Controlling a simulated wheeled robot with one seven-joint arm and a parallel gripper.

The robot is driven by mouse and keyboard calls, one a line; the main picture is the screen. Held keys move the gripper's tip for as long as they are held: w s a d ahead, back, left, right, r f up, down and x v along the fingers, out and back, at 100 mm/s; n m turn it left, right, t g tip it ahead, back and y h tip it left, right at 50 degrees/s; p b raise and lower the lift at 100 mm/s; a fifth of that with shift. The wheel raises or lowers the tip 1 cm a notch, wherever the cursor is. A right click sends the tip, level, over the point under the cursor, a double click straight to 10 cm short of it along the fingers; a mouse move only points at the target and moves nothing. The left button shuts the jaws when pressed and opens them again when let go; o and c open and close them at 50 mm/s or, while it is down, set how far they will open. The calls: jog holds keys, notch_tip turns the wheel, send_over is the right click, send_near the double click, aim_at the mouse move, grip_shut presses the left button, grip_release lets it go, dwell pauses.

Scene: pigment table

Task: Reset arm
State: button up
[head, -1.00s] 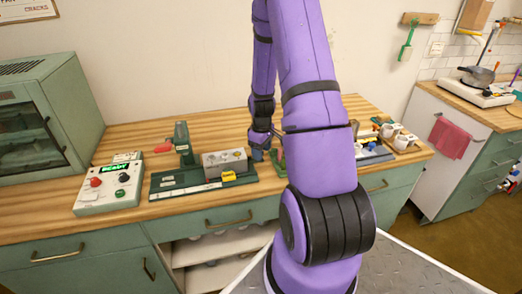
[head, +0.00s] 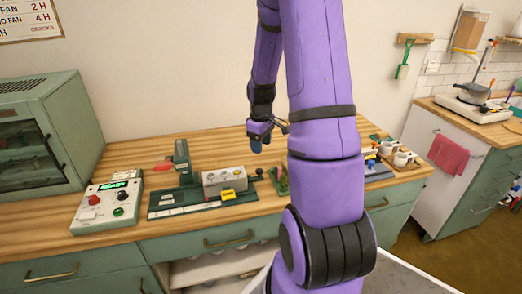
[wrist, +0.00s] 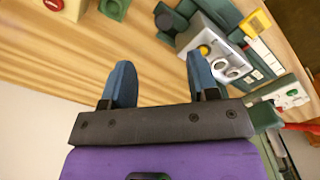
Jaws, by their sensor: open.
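My purple arm rises at the centre of the head view. My gripper (head: 259,135) hangs above the back of the wooden table, to the right of the green press. In the wrist view my gripper (wrist: 160,82) shows two blue fingers spread well apart with nothing between them. The fingers are clear of the table top (wrist: 60,50).
A green press (head: 183,165) with a grey block (head: 225,179) stands on the table. A control box (head: 107,203) with a lit green display is left of it. A green cabinet (head: 45,130) stands far left. Cups (head: 403,158) sit on a tray at right.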

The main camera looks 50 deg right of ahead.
jog(key=shift+r, duration=0.15)
dwell(0.5)
jog(key=s+a+r+m+t+h, duration=0.1)
jog(key=s+a+r+t, duration=0.1)
jog(key=a+r, duration=1.5)
jog(key=s+a+r+t, duration=0.1)
jog(key=s+a+r, duration=0.3)
jog(key=s, duration=0.3)
jog(key=s+a+r+m+t+y, duration=0.1)
jog(key=s+a+r+t, duration=0.1)
jog(key=s+a+r, duration=0.3)
jog(key=s+a, duration=0.1)
jog(key=s, duration=0.1)
jog(key=shift+s+a+r, duration=0.25)
jog(key=shift+s+a, duration=0.1)
